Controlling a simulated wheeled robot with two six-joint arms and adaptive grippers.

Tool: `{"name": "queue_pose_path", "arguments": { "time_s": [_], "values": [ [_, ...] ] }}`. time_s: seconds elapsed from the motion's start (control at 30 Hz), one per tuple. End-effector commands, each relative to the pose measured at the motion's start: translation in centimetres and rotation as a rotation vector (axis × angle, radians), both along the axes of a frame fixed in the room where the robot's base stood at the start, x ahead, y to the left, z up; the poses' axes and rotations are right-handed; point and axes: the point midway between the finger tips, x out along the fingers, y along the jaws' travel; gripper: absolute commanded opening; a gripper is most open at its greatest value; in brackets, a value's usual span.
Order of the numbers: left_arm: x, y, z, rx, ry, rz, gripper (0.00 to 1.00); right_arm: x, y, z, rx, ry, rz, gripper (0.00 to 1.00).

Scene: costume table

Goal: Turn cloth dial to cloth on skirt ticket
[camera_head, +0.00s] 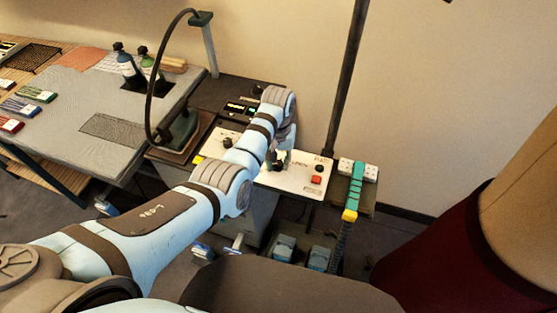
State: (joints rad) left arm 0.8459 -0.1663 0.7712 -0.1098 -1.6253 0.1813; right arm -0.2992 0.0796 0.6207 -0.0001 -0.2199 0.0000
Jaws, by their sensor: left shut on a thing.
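A white control panel (298,183) lies on the bench at the centre, carrying a black knob (319,168) and a red button (316,180). My left arm reaches across from the left, and my left gripper (277,163) is down at the panel. It is shut on a small dial there. The fingers and wrist hide that dial, so its pointer and setting cannot be read. The panel's lettering is too small to read. A dark red skirt (433,237) is at the right; no ticket on it can be made out. My right gripper is not in view.
A dark unit with a lit display (240,108) stands behind the panel. A curved black lamp arm (150,90) rises at left. A dark pole (347,75) stands behind the panel's right side. A green and yellow handle (354,190) is just right of the panel.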

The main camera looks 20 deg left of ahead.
Motion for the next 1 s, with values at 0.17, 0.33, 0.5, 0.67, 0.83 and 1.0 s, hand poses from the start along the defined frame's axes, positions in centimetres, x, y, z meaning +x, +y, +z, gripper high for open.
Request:
{"name": "queue_pose_path", "arguments": {
  "time_s": [0.17, 0.33, 0.5, 0.67, 0.83, 1.0],
  "values": [
    [0.09, 0.01, 0.02, 0.000, -0.003, -0.033, 0.00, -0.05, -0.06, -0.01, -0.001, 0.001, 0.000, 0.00],
    [0.11, 0.00, 0.04, 0.000, -0.004, -0.110, 0.00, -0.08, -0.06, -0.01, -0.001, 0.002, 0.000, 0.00],
    [0.13, 0.00, 0.05, 0.000, -0.005, -0.236, 0.00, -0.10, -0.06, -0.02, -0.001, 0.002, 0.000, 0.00],
    [0.14, -0.01, 0.06, 0.001, -0.005, -0.382, 0.00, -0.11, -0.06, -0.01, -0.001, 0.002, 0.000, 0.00],
    [0.15, -0.03, 0.07, 0.001, -0.006, -0.545, 0.00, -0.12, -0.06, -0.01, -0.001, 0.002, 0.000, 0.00],
    [0.16, -0.05, 0.08, 0.001, -0.006, -0.701, 0.00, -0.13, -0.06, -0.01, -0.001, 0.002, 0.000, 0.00]
  ]
}}
